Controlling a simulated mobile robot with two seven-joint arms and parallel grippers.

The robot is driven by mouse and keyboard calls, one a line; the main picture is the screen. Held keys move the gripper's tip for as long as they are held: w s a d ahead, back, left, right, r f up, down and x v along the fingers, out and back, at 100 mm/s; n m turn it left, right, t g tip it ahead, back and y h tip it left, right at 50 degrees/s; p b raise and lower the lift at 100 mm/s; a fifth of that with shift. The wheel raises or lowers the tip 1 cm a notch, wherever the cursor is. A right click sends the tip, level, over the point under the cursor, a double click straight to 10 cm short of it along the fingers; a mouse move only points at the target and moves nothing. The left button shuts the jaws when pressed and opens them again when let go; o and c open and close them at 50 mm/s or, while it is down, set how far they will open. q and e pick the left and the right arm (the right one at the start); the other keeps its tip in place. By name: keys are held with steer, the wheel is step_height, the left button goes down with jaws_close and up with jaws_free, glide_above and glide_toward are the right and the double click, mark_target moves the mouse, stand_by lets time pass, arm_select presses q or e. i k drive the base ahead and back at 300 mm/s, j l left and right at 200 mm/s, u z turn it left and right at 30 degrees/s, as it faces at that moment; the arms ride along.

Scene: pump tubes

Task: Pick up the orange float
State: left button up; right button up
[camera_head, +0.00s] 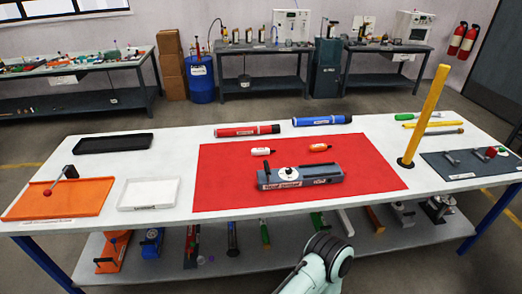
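A small orange float (320,147) with a pale label lies on its side on the red mat (232,188), toward the back right of its middle. A similar small cylinder (262,151), whiter with orange-red parts, lies to its left. A grey block-shaped fixture (300,178) with a dark round knob sits on the mat just in front of both. Neither of my grippers shows. Only a pale rounded link of my arm shows at the bottom, in front of the table edge.
Red (248,130) and blue (322,120) tubes lie behind the mat. An upright yellow pole (425,115) stands at the mat's right. An orange tray (60,199), white tray (149,194) and black tray (113,143) are at left. A dark mat (470,173) with tools is at right.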

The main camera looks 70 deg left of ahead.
mark_target(319, 147)
steer(key=u, duration=2.4)
steer(key=l+u, duration=0.45)
steer(key=i+l+u, duration=0.1)
steer(key=l+u, duration=0.35)
